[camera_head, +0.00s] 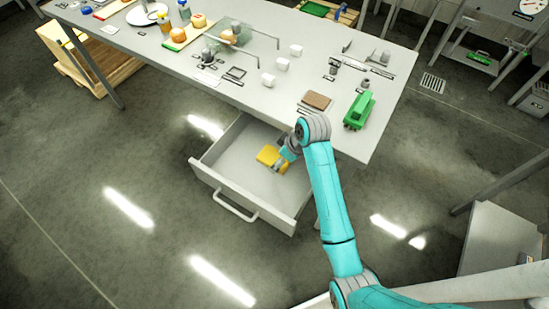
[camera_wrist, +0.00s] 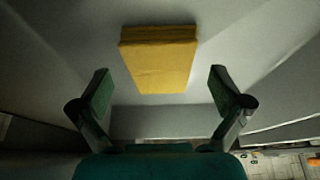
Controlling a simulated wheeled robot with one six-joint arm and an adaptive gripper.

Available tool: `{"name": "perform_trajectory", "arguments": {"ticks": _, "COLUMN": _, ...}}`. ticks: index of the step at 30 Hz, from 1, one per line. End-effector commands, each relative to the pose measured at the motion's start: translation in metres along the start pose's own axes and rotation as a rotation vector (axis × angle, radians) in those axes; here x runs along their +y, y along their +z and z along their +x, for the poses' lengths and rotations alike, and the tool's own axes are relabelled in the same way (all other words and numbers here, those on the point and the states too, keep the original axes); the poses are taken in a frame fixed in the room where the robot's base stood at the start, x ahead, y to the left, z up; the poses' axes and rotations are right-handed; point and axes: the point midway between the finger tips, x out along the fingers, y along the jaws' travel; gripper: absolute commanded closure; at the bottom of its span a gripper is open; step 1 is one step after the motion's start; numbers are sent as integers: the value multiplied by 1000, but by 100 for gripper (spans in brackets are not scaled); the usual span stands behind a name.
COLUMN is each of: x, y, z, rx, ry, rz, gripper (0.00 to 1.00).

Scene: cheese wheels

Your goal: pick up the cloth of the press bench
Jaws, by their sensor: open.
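A folded yellow cloth (camera_head: 267,155) lies on the floor of the open drawer (camera_head: 235,171) under the table. It also shows in the wrist view (camera_wrist: 160,60), flat and centred, a little beyond my fingertips. My gripper (camera_head: 282,163) reaches down into the drawer by the cloth's right side in the head view. In the wrist view my gripper (camera_wrist: 161,85) is open, with one green-padded finger to each side and nothing between them. The wrist view shows no contact with the cloth. Part of the drawer is hidden behind my arm.
A wooden crate (camera_head: 80,55) stands at the left. The floor in front is clear.

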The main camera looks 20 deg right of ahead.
Motion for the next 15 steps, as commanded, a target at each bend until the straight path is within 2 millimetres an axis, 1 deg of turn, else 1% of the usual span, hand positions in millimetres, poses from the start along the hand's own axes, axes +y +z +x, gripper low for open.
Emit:
{"name": "perform_trajectory", "arguments": {"ticks": 1, "x": 0, "y": -9, "z": 3, "rx": 1, "ry": 0, "rz": -2, "gripper": 0}}
{"name": "perform_trajectory", "arguments": {"ticks": 4, "x": 0, "y": -21, "z": 8, "rx": 1, "ry": 0, "rz": -3, "gripper": 0}}
{"name": "perform_trajectory", "arguments": {"ticks": 6, "x": 0, "y": -18, "z": 15, "rx": -1, "ry": -1, "rz": 0, "gripper": 0}}
{"name": "perform_trajectory", "arguments": {"ticks": 8, "x": 0, "y": -18, "z": 18, "rx": -1, "ry": 0, "rz": 0, "gripper": 0}}
{"name": "perform_trajectory", "arguments": {"ticks": 15, "x": 0, "y": -18, "z": 19, "rx": 0, "ry": 1, "rz": 0, "gripper": 0}}
